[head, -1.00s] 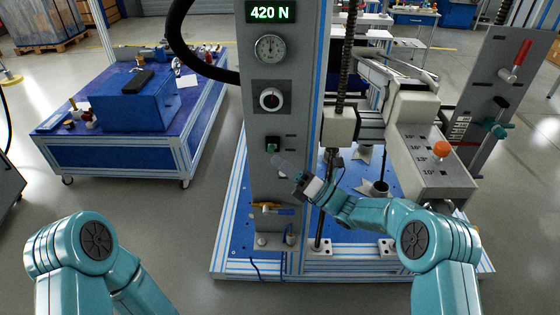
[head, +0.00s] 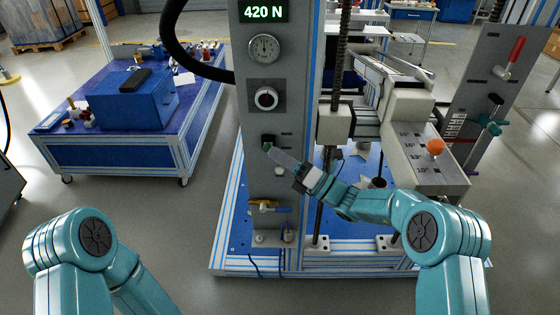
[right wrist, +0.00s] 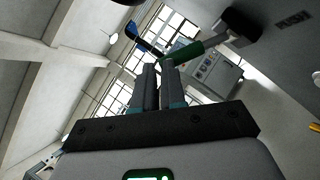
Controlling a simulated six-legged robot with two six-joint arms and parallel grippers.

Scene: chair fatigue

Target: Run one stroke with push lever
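A small green-handled lever (head: 267,142) sits on a dark plate on the front of the grey column (head: 255,190), below the dial. In the right wrist view its green grip (right wrist: 183,53) stands at my fingertips, with a grey rod running to a black base. My right gripper (head: 271,152) points up and left at this lever. Its two fingers (right wrist: 160,75) lie nearly together, with nothing visible between them. Fingertips and grip overlap in view; I cannot tell whether they touch. My left gripper is out of view; only the left arm shows.
The column carries a 420 N display (head: 263,11), a gauge (head: 264,48) and a dial (head: 265,97). A panel at right has a red lever (head: 513,58). A blue table (head: 120,145) stands left, across open floor.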

